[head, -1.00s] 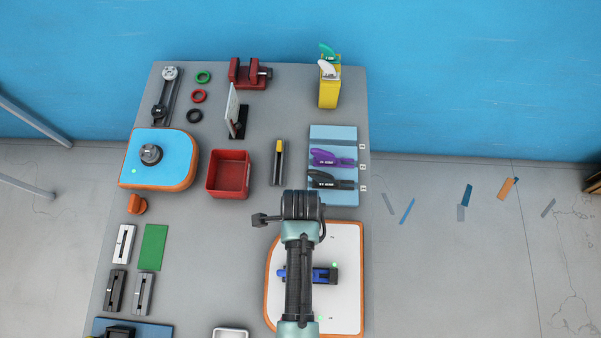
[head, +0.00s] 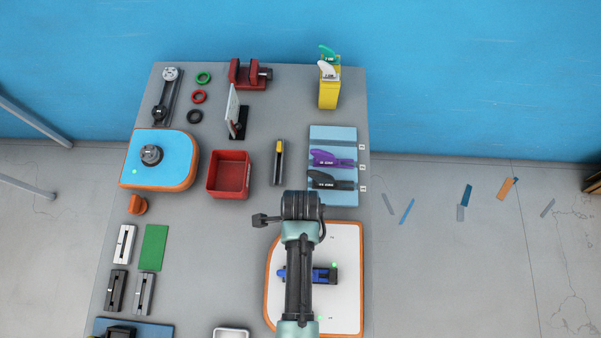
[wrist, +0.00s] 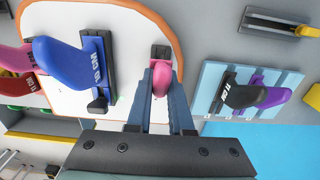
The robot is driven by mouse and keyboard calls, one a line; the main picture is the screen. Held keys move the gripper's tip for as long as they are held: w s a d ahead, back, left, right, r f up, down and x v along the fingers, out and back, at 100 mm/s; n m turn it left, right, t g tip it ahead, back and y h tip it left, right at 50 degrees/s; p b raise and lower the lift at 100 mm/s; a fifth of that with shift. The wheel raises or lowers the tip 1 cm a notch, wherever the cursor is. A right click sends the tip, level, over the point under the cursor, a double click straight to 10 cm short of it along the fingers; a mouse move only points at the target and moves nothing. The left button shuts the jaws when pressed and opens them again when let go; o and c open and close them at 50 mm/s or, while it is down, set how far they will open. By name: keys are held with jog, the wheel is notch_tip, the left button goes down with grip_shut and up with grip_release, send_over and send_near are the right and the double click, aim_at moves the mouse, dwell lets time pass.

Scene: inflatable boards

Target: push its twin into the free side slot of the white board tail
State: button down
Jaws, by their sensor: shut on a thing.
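The white board tail (head: 345,240) with an orange rim lies at the front right of the table. It also shows in the wrist view (wrist: 130,25). A blue fin (wrist: 70,62) stands in its dark middle box, and the blue fin also shows in the head view (head: 281,273). A pink fin (wrist: 12,58) is at the left of the wrist view, by the board's other side. My gripper (wrist: 162,85) is shut on a second pink fin (wrist: 161,75), over a dark side slot (wrist: 160,52). How deep this fin sits is hidden. My arm hides the gripper in the head view.
A light blue rack (head: 333,135) with a purple fin (head: 330,160) and a black fin (head: 330,182) lies behind the board. A red bin (head: 230,190) and a blue board (head: 170,150) are further left. A yellow block (head: 329,95) stands at the back.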

jog(key=shift+f+b, duration=0.9)
jog(key=shift+f, duration=0.7)
dwell(0.3)
jog(key=c, duration=0.7)
grip_release()
jog(key=shift+c, duration=0.2)
jog(key=shift+r, duration=0.15)
notch_tip(320, 180, up, 13)
jog(key=shift+f+b, duration=0.15)
jog(key=shift+b, duration=0.7)
